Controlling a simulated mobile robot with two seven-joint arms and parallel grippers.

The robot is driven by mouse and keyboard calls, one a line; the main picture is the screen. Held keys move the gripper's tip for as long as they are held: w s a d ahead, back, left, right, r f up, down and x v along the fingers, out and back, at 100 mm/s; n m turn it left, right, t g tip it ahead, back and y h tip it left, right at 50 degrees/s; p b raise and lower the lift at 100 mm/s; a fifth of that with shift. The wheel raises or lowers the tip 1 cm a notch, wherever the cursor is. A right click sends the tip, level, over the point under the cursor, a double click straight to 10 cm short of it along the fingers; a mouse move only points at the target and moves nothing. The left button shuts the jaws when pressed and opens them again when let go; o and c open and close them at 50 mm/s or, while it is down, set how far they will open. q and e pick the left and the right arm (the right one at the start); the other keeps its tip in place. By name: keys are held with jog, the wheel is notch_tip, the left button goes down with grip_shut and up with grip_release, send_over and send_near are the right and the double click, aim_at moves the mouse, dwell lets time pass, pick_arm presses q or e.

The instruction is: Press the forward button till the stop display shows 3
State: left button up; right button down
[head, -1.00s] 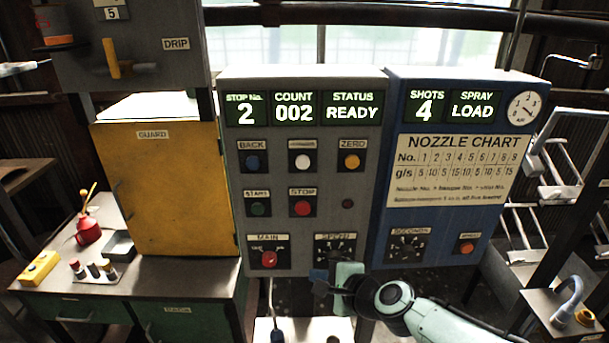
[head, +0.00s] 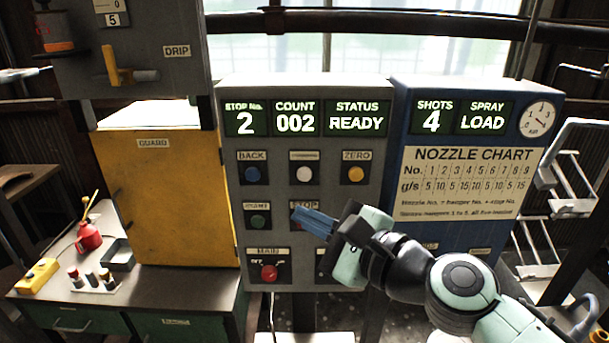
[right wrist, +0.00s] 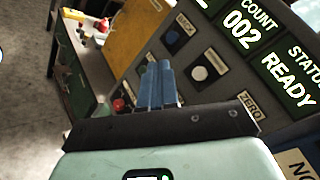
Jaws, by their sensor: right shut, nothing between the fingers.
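The grey control panel (head: 231,190) shows 2 on the stop display (head: 245,121), count 002 and status READY. A white button (head: 304,174), its label too blurred to read, sits between the blue BACK button (head: 252,174) and the yellow ZERO button (head: 355,174). My right gripper (head: 303,217) is shut and empty, its blue fingers in front of the STOP button, below the white button in the picture. In the right wrist view, the fingers (right wrist: 157,82) appear left of the white button (right wrist: 199,73). Contact with the panel cannot be told. My left gripper is not in view.
The green START button (head: 258,222) and red MAIN knob (head: 269,273) are close to the fingers. My right arm hides the red STOP button and the lower right controls. A blue panel (head: 400,215) adjoins on the right; a yellow guard (head: 165,200) stands left.

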aim_at(304, 175)
jog(key=shift+w, duration=0.1)
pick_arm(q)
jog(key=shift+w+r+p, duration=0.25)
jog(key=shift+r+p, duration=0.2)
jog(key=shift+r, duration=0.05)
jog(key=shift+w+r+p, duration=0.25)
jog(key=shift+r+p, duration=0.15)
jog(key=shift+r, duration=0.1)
pick_arm(e)
jog(key=shift+w, duration=4.35)
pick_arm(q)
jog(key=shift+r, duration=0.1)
pick_arm(e)
jog(key=shift+w, duration=0.2)
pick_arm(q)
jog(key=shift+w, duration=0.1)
pick_arm(e)
jog(key=shift+w, duration=0.25)
